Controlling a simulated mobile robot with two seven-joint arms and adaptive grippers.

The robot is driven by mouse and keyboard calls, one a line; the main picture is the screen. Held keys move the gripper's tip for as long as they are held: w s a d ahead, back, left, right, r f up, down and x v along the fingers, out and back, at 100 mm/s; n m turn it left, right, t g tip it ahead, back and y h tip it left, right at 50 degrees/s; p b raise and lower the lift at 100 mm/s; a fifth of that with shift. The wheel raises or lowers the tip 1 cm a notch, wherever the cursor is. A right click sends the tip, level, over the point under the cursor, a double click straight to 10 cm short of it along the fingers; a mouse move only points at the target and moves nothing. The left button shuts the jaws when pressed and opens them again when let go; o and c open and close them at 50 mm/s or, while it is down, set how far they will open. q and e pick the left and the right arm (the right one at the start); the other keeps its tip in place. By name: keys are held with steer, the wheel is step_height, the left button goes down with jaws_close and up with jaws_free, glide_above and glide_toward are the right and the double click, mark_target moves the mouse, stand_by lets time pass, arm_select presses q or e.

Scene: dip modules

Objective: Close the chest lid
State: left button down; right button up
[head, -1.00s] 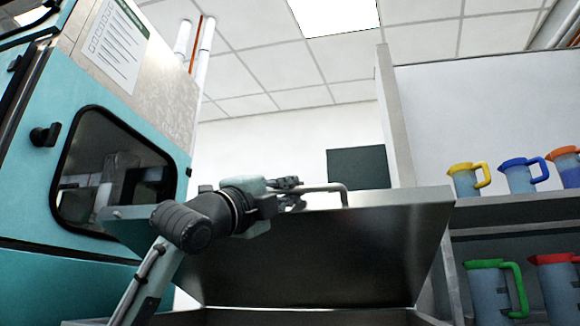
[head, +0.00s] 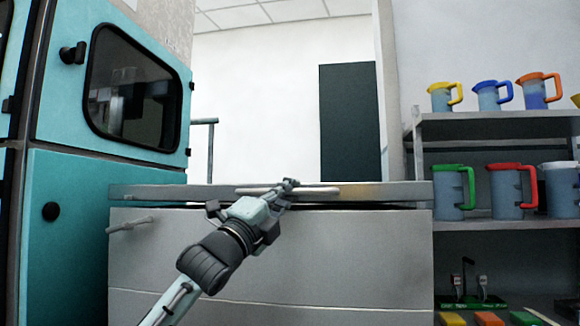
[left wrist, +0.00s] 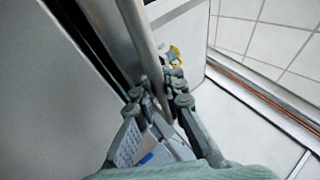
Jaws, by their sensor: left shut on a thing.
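The chest (head: 270,255) is a grey metal box in the middle of the head view. Its lid (head: 150,191) lies almost flat on top, with a thin dark gap still showing under its front edge at the right. A bar handle (head: 318,190) runs along the lid's front. My left gripper (head: 288,187) is shut on the handle at the lid's front edge. In the left wrist view the fingers (left wrist: 163,90) close around the handle bar (left wrist: 138,35). My right gripper is not in view.
A teal cabinet (head: 80,220) with a dark window stands close at the left. At the right, a shelf (head: 500,122) holds several coloured-handled jugs (head: 504,192). A green-based device (head: 470,300) and coloured blocks sit lower right.

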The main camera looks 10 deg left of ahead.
arm_select(q)
steer(key=shift+s+a+f+m, duration=0.1)
steer(key=shift+s+f+m, duration=0.1)
steer(key=shift+f, duration=0.6)
steer(key=shift+s+f+m, duration=0.1)
steer(key=shift+s+f, duration=0.05)
steer(key=shift+f, duration=0.75)
steer(key=c, duration=1.8)
jaws_free()
steer(key=shift+c, duration=0.2)
steer(key=v, duration=1.2)
